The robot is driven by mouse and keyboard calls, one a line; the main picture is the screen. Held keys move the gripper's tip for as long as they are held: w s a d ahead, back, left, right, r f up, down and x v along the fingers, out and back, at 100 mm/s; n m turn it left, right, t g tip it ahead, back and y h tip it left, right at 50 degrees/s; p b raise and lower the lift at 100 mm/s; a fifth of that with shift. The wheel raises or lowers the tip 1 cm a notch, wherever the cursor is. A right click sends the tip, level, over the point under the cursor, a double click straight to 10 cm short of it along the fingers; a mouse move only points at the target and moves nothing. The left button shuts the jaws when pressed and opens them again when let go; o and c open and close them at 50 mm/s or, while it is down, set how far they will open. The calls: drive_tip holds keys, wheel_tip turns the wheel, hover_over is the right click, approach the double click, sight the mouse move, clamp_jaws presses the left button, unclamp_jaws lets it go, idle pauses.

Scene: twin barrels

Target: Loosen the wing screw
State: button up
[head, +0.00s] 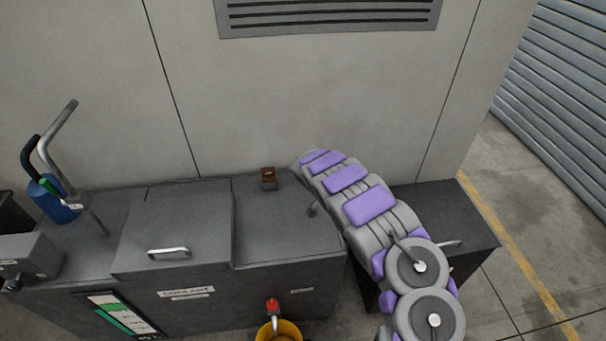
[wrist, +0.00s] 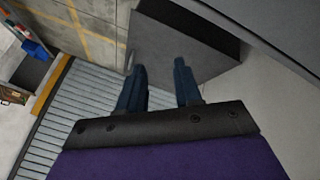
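I cannot make out a wing screw for certain in either view. A small brown block (head: 268,178) sits at the back edge of the dark coolant tank (head: 285,222), left of my arm in the head view. A small dark part (head: 311,210) shows beside my arm, too small to identify. My gripper (wrist: 160,66) shows in the wrist view with its two dark blue fingers apart and nothing between them. In the head view my arm hides the gripper. The fingers point toward a dark grey box top.
The tank has a handled lid (head: 168,252), and a red-handled tap (head: 273,307) above a yellow bucket (head: 280,331). A blue pump-like part (head: 52,198) with bent pipes stands at left. A dark cabinet (head: 450,212) stands right of my arm. A wall (head: 300,90) rises behind.

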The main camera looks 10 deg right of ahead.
drive_tip(key=w+a+t+h, duration=0.1)
drive_tip(key=w+a, duration=0.1)
drive_tip(key=w+a+n+t+h, duration=0.1)
drive_tip(key=w+a+t, duration=0.1)
drive_tip(key=w+a, duration=0.1)
drive_tip(key=w+a+n+t, duration=0.1)
drive_tip(key=w+a, duration=0.1)
drive_tip(key=shift+w+a+h+b, duration=0.25)
drive_tip(key=shift+a+h+b, duration=0.15)
drive_tip(key=w+a+r+t, duration=0.1)
drive_tip(key=w+a+t, duration=0.2)
drive_tip(key=a, duration=0.4)
drive_tip(key=w+a+r+t, duration=0.1)
drive_tip(key=w+a+t, duration=0.25)
drive_tip(key=a, duration=0.45)
drive_tip(key=shift+n, duration=0.4)
drive_tip(key=b+x, duration=0.1)
drive_tip(key=x, duration=0.4)
drive_tip(key=b+x, duration=0.2)
drive_tip(key=x, duration=0.3)
drive_tip(key=b+x, duration=0.2)
drive_tip(key=x, duration=0.3)
drive_tip(key=shift+s+d+f, duration=0.1)
drive_tip(key=shift+s+d, duration=0.1)
drive_tip(key=shift+d, duration=0.15)
drive_tip(key=shift+b+x, duration=0.5)
drive_tip(key=shift+x, duration=0.35)
drive_tip(key=shift+c, duration=0.3)
drive_tip(key=shift+r, duration=0.25)
clamp_jaws()
